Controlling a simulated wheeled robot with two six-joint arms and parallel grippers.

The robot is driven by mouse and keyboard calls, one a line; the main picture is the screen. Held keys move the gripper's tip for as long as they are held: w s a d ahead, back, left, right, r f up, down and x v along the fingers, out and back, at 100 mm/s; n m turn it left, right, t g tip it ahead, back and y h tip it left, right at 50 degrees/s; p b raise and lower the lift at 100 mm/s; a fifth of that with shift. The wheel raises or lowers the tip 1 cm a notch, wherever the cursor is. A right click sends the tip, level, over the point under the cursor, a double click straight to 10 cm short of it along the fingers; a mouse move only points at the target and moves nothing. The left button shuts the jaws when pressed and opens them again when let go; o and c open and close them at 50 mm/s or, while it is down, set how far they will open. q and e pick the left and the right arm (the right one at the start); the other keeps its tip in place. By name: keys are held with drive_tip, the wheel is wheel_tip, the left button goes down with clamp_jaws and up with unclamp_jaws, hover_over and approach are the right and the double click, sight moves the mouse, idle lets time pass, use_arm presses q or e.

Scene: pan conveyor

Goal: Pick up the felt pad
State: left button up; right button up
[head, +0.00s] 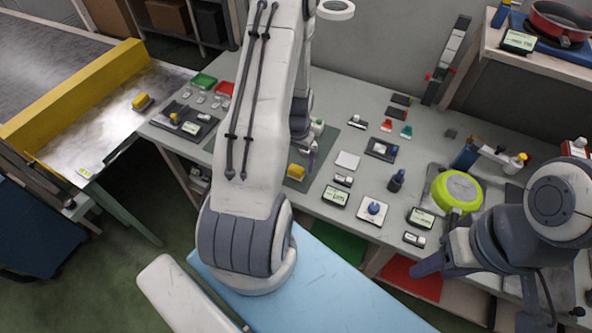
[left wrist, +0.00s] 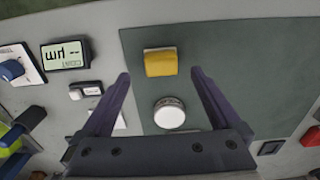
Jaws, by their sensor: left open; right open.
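A yellow block with a pale base (head: 296,171) lies on the dark green mat (head: 327,150); I cannot tell for sure whether it is the felt pad. In the left wrist view the yellow block (left wrist: 160,62) sits just past the fingertips, between their lines. A round white-topped disc with a ridged rim (left wrist: 169,113) lies on the mat between the fingers. My left gripper (left wrist: 160,75) is open and empty, pointing down over the mat (head: 310,150). My right gripper (head: 428,266) is at the bench's front edge on the right, seen partly, with nothing visible in it.
A display box (head: 335,196), a white square plate (head: 347,160) and a plate with a blue knob (head: 373,208) stand right of the mat. A lime-green round pan (head: 457,191) is near my right arm. Another yellow block (head: 141,101) lies on the metal sheet at left.

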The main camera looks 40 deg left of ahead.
sight(296, 168)
use_arm(q)
drive_tip(key=f, duration=0.2)
drive_tip(key=f+p, duration=0.1)
drive_tip(key=shift+s+a+f, duration=0.1)
drive_tip(key=shift+s+f, duration=0.05)
drive_tip(key=shift+s, duration=0.1)
drive_tip(key=shift+f, duration=0.55)
clamp_jaws()
drive_tip(key=shift+r, duration=0.1)
drive_tip(key=shift+w+r, duration=0.1)
drive_tip(key=shift+r, duration=0.3)
drive_tip(key=r, duration=0.1)
drive_tip(key=r+b, duration=0.1)
drive_tip(key=r, duration=0.1)
drive_tip(key=shift+d+r+b, duration=0.2)
drive_tip(key=shift+d+b, duration=0.1)
drive_tip(key=shift+d, duration=0.05)
drive_tip(key=d+r+b, duration=0.2)
drive_tip(key=d+r, duration=0.4)
drive_tip(key=d, duration=0.5)
drive_tip(key=shift+r, duration=0.35)
